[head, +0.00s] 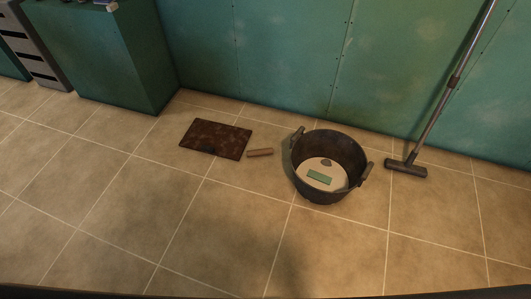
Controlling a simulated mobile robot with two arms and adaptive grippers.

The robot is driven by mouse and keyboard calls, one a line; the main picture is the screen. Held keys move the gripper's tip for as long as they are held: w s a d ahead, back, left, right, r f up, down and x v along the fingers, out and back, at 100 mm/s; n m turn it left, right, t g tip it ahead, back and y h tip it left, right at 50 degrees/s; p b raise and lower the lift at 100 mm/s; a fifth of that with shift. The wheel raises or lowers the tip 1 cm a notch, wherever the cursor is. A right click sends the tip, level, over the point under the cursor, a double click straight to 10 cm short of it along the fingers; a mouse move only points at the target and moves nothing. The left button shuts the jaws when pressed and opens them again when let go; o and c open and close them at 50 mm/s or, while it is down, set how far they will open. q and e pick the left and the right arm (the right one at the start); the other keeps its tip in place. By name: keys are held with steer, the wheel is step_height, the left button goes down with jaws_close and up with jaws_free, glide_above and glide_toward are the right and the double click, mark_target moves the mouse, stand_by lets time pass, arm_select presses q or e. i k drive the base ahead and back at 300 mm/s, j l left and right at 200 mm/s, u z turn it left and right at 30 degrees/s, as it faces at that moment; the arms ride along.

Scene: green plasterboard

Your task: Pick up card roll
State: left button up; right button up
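A small brown roll (260,153), which looks like the card roll, lies on its side on the tiled floor. It lies between a dark reddish-brown flat board (214,138) on its left and a black bucket (325,196) on its right. It looks apart from both, with a narrow gap on each side. Neither of my grippers is in the head view.
The bucket has two side handles and holds a pale round surface with a green block (319,177) and a small dark piece. A floor squeegee or broom (406,169) leans on the green wall (290,50). A green box-like unit (110,60) stands left. The front floor is clear.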

mark_target(270, 150)
steer(key=i+j+z, duration=0.15)
steer(key=z, duration=0.3)
steer(key=i+j+z, duration=0.2)
steer(key=z, duration=0.25)
steer(key=i+j+z, duration=0.1)
steer(key=j+z, duration=0.3)
